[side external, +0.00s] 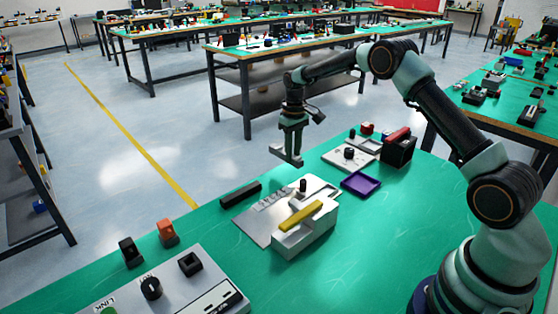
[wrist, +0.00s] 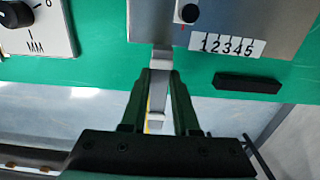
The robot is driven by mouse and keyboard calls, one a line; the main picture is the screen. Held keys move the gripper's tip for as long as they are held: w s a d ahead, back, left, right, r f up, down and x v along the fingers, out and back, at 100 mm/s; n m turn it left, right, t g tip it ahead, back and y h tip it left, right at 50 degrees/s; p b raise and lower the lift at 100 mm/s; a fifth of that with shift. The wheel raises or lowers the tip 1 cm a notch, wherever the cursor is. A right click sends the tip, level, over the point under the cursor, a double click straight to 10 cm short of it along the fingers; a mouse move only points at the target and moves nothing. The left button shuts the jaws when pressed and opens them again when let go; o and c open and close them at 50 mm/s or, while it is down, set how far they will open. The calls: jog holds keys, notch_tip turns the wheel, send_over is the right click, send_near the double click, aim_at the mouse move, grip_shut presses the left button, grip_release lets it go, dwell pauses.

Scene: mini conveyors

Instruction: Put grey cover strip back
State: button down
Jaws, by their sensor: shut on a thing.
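My gripper (side external: 291,125) points down and is shut on a grey strip (side external: 286,156), which hangs in the air crosswise under the fingers. In the wrist view the fingers (wrist: 160,78) close around the strip (wrist: 161,58), and its upper end appears close to the edge of the grey metal plate. The grey plate (side external: 257,224) lies on the green table with a row of number marks (wrist: 228,46) and a dark knob (side external: 303,185). A pale block (side external: 305,239) with a yellow bar (side external: 301,215) stands at the plate's near side. The strip is apart from the table.
A black bar (side external: 240,194) lies beside the plate; it also shows in the wrist view (wrist: 247,83). A control panel (side external: 180,285) with a knob is at the front left. A purple tray (side external: 361,184) and a black box (side external: 398,150) stand to the right.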

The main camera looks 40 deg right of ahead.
aim_at(293, 164)
jog(key=shift+f, duration=2.1)
jog(key=shift+f, duration=0.4)
jog(key=c, duration=0.7)
grip_release()
jog(key=shift+o, duration=0.2)
